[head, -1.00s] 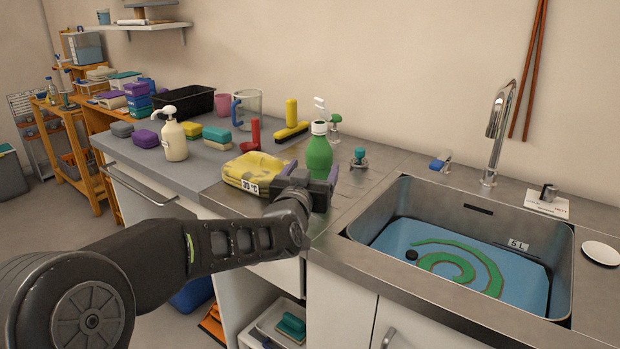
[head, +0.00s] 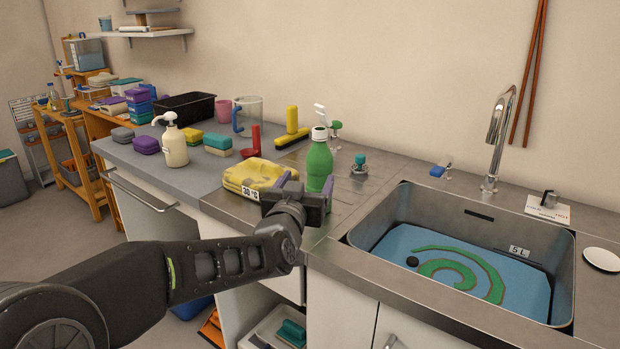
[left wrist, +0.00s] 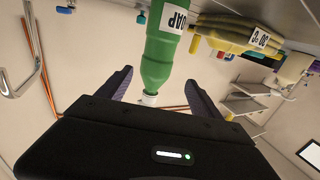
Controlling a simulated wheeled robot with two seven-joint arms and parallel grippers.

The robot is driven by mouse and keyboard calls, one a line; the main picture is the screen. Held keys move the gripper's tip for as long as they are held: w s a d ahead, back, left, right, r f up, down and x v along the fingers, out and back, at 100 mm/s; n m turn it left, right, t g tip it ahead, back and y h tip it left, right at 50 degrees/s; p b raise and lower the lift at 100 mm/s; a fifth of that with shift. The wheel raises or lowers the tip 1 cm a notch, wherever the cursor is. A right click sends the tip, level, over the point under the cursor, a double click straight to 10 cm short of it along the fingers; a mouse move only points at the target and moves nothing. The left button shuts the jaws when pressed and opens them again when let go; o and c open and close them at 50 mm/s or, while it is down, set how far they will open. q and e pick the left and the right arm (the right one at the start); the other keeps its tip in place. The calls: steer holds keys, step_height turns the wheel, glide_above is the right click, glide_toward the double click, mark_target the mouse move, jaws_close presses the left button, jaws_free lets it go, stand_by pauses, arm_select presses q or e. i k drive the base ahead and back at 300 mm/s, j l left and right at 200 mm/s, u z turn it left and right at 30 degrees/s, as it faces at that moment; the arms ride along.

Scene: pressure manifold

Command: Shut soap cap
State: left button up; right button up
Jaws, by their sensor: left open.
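The green soap bottle (head: 319,163) stands upright on the metal counter, left of the sink. Its cap (head: 320,133) is white, and a white flip lid (head: 320,111) stands raised above it, so it looks open. My left gripper (head: 307,184) is open and low in front of the bottle, partly covering its lower part. In the left wrist view, turned upside down, the bottle (left wrist: 166,52) with its SOAP label appears between the spread fingers of the left gripper (left wrist: 160,92). Whether the fingers touch it is unclear. My right gripper is out of view.
A yellow labelled bag (head: 255,174) lies just left of the bottle. A green-topped plug (head: 360,162) stands to its right, before the sink (head: 560,262). A red scoop (head: 252,142), yellow brush (head: 292,122) and pump bottle (head: 172,142) stand behind and left.

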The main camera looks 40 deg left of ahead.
mark_target(320, 111)
steer(key=u, duration=1.2)
